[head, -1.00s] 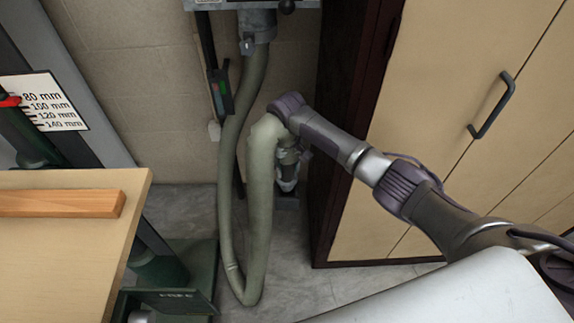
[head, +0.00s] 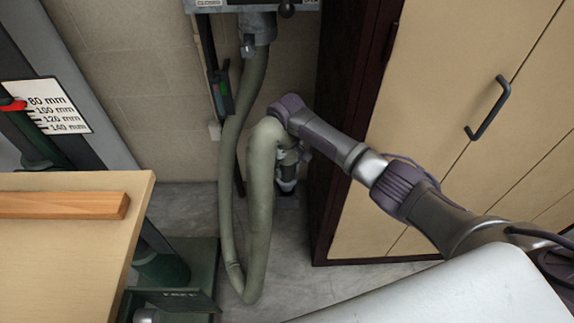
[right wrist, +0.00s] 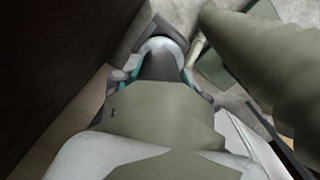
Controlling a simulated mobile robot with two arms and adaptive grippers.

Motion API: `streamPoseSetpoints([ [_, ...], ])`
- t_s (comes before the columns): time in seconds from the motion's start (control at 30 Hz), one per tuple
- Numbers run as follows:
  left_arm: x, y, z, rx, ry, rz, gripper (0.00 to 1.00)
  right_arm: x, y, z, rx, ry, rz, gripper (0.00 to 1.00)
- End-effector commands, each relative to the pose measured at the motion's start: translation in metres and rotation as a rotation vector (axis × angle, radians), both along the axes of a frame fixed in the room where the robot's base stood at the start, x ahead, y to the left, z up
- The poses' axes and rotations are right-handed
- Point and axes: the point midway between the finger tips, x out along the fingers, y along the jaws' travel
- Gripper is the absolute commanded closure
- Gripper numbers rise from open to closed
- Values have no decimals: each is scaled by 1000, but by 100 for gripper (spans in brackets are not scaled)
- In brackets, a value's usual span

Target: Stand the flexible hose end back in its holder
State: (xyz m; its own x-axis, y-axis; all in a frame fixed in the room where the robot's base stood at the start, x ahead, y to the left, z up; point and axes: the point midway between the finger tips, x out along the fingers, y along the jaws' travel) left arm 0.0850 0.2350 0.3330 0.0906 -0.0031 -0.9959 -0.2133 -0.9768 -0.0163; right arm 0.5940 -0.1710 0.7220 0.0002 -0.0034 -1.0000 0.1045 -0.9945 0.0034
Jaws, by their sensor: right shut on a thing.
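The olive-grey flexible hose (head: 259,205) hangs from a metal duct, loops down near the floor and rises again to a bend beside my right wrist. Its end part points downward there. My right gripper (head: 287,172) is below my wrist, beside the cabinet, and is shut on the hose end. In the right wrist view the hose (right wrist: 160,115) runs between the fingers of my gripper (right wrist: 160,75) to a dark grey tip with a pale ring around it. I cannot clearly make out the holder or whether the tip touches it. My left gripper is not in view.
A tan cabinet (head: 425,130) with a dark side stands close to the right of the gripper. A wooden bench top (head: 70,250) with a wood bar (head: 60,205) is at the left. Green machine parts (head: 175,270) stand at lower left. Bare floor (head: 185,210) shows behind.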

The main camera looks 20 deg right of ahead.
Motion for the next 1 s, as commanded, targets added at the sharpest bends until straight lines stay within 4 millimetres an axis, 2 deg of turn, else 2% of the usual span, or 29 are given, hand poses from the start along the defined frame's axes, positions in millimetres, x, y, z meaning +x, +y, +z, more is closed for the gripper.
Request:
streamPoseSetpoints([
  [0.43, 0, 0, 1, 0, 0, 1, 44, 0, 0, -2, 0, 0, 0, 84],
  [1.0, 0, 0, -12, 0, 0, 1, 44, 0, 0, -25, 1, -1, -1, 84],
])
